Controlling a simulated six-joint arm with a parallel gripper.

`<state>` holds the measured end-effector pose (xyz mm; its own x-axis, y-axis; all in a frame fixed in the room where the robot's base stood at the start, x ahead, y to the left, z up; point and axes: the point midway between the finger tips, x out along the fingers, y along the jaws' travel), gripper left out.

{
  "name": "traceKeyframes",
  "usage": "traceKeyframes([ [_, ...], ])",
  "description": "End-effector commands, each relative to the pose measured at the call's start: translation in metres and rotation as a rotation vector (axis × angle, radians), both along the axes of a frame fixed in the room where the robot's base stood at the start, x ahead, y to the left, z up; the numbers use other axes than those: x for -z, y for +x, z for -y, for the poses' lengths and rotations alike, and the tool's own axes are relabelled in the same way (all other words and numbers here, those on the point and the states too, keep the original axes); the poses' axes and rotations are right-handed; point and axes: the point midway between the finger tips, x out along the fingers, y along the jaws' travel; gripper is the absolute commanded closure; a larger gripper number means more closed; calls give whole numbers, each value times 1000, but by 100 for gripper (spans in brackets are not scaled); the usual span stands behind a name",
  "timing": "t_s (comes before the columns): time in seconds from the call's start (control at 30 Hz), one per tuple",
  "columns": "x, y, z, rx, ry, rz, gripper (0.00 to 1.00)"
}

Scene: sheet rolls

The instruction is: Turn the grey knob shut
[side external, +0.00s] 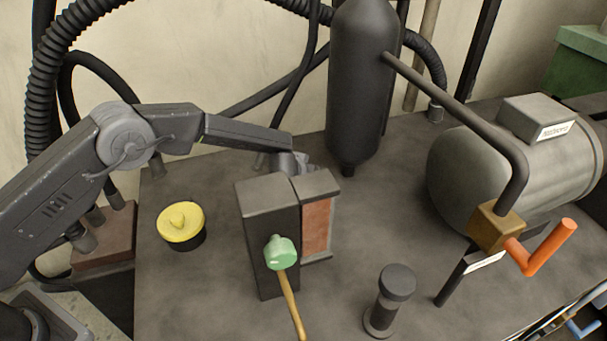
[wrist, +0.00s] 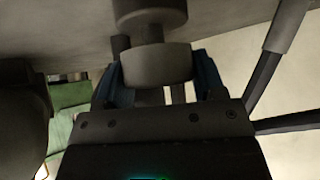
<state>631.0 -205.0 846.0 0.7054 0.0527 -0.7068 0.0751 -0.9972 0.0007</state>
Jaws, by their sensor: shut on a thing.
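The grey knob (wrist: 155,66) is a short, smooth cylinder on a stem in the wrist view, with a wider grey collar behind it. My gripper (wrist: 158,78) has one dark blue finger on each side of it and is shut on it. In the side view my gripper (side external: 300,161) is low behind the dark box, and the knob in it cannot be made out there. The knob's turn angle cannot be read, as no mark shows on it.
The dark box (side external: 268,205) with a reddish panel and a green-headed lever (side external: 281,252) stands in front of my gripper. A tall dark cylinder (side external: 362,80) is close behind. A yellow knob (side external: 181,221), a dark grey capped post (side external: 397,282) and an orange handle (side external: 549,247) stand apart.

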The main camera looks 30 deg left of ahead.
Motion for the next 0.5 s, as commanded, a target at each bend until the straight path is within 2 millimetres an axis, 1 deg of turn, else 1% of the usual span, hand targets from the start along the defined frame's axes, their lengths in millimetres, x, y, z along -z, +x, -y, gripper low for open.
traceKeyframes([
  [0.03,0,0,0,-1,1,0,45],
  [0.2,0,0,0,-1,1,0,60],
  [0.37,0,0,-1,23,0,-3,60],
  [0.5,1,-1,-1,107,-2,-8,60],
])
